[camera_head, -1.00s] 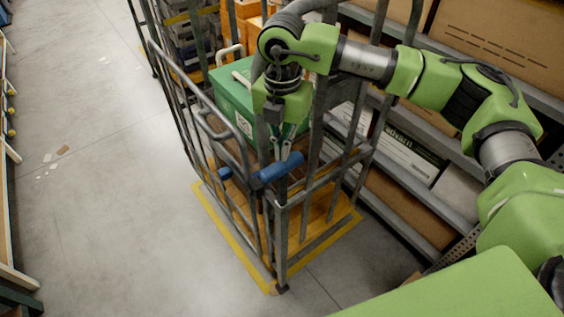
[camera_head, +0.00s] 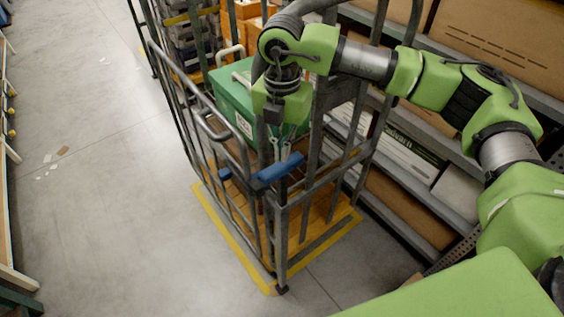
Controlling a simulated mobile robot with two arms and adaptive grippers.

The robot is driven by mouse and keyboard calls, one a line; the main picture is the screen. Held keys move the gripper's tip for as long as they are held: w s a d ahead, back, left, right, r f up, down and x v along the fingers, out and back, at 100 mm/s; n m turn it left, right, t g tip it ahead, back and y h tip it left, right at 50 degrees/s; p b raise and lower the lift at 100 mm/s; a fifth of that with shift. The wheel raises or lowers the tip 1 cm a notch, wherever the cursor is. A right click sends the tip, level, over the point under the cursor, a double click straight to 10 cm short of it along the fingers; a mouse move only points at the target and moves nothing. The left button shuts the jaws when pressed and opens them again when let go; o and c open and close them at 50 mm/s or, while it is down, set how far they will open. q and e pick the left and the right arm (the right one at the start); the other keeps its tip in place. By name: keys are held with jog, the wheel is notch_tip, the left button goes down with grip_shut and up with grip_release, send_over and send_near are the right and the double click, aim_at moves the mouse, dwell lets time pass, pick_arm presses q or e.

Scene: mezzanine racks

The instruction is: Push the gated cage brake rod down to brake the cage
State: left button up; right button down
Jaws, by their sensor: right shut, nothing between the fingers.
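The gated cage (camera_head: 283,240) is a grey metal roll cage with an orange floor and yellow edging. A blue-gripped bar, which looks like the brake rod (camera_head: 278,171), sits at its near corner above the gate post. It lies slightly tilted, its right end higher. My right gripper (camera_head: 280,148) points down just above and behind this blue grip, shut and empty. Its fingertips appear very close to the grip; I cannot tell whether they touch it. A smaller blue piece (camera_head: 225,174) shows on the gate to the left. My left gripper is not in view.
A green box (camera_head: 233,92) stands inside the cage behind my gripper. Racks with cardboard boxes (camera_head: 495,40) line the right side. Orange bins (camera_head: 262,45) are at the back. The grey floor left of the cage is mostly clear.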

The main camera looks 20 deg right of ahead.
aim_at(282, 164)
jog(key=shift+f, duration=0.15)
jog(key=shift+f+b, duration=3.3)
jog(key=shift+f, duration=0.35)
jog(key=shift+r+p, duration=0.55)
jog(key=shift+r, duration=0.35)
jog(key=shift+r+p, duration=1.25)
jog(key=shift+r, duration=1.6)
jog(key=shift+f, duration=0.15)
